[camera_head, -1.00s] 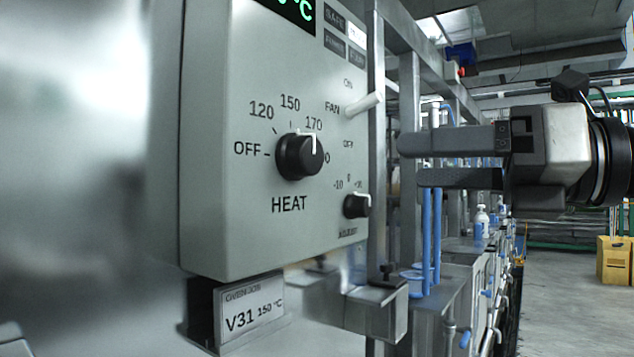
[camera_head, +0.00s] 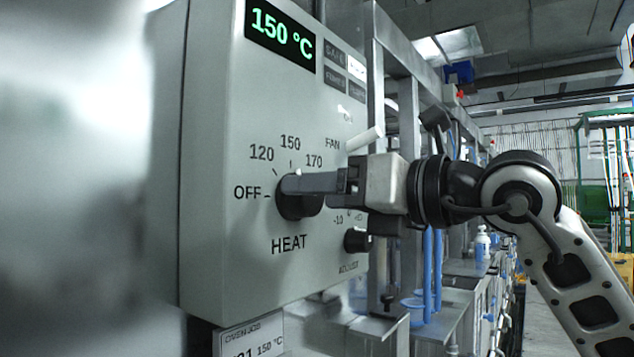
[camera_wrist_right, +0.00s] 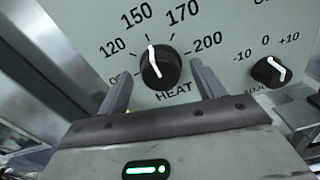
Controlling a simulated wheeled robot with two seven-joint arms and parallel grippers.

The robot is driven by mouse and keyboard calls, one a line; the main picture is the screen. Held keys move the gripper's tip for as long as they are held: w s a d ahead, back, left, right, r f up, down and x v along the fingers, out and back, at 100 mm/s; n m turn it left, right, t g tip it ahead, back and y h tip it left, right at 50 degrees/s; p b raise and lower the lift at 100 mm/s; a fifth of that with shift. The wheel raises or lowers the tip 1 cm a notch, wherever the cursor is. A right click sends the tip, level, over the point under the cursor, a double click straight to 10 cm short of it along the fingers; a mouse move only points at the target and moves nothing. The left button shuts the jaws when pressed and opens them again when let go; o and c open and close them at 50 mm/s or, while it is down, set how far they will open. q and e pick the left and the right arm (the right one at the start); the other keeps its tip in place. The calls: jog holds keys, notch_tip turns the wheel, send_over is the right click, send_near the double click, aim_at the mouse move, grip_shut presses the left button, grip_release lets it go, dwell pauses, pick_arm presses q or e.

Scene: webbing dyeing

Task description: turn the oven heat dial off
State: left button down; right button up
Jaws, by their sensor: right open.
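The black heat dial (camera_head: 297,205) sits on the grey control box (camera_head: 215,130), above the word HEAT. Its scale reads OFF, 120, 150, 170 and 200. In the right wrist view, the dial (camera_wrist_right: 161,70) shows a white pointer line toward the 150 mark. My right gripper (camera_head: 290,184) is at the dial in the head view, its finger covering part of the knob. In the wrist view my right gripper (camera_wrist_right: 160,88) is open, one finger on each side of the dial, with no clear contact. My left gripper is not in view.
A green display (camera_head: 281,33) reads 150 °C. A white fan lever (camera_head: 364,138) and a smaller adjust dial (camera_head: 357,241) stand close to my right gripper. A label card (camera_head: 252,340) is below the box. Blue tubes (camera_head: 433,270) stand behind at the right.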

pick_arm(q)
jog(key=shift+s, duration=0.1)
pick_arm(e)
jog(key=shift+x, duration=0.8)
jog(key=c, duration=1)
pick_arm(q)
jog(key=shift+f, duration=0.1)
